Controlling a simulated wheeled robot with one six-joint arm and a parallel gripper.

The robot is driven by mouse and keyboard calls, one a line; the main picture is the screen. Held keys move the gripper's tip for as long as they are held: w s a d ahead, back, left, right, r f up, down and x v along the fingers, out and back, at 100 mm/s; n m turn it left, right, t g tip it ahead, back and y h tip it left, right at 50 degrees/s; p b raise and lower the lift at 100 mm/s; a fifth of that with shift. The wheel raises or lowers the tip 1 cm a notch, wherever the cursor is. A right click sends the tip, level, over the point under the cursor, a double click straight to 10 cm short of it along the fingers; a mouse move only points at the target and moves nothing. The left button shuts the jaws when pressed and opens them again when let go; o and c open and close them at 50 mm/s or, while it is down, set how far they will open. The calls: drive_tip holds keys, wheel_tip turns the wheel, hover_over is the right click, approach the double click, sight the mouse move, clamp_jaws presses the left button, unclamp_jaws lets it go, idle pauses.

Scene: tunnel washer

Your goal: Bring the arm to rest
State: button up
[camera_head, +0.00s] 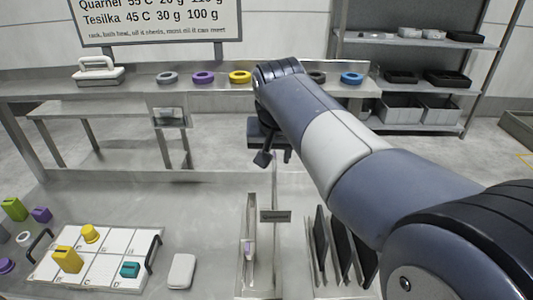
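My arm reaches in from the lower right and extends toward the far bench, bending down at its far end in front of the row of coloured rings. My gripper (268,152) hangs below that end, over the gap between the far bench and the near worktop. It is small and dark here, partly hidden by the arm, and I cannot tell how far its fingers are apart. I see nothing held in it.
A far bench (215,92) holds grey, purple, yellow and blue rings and a white handled item (97,71). The near worktop has a white tray (135,242) with yellow and teal pieces, a white block (182,271) and upright dark panels (342,250). Shelving (420,60) stands behind right.

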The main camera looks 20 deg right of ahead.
sight(275, 171)
idle(0.4)
drive_tip(key=x, duration=1)
drive_tip(key=shift+w+f, duration=0.1)
drive_tip(key=shift+f, duration=0.3)
drive_tip(key=shift+r+p, duration=0.25)
drive_tip(key=shift+p, duration=0.15)
drive_tip(key=v, duration=1.1)
drive_tip(key=shift+b, duration=0.4)
drive_tip(key=x, duration=1.1)
wheel_tip(275, 171, up, 9)
drive_tip(key=p, duration=0.8)
drive_tip(key=shift+r, duration=0.15)
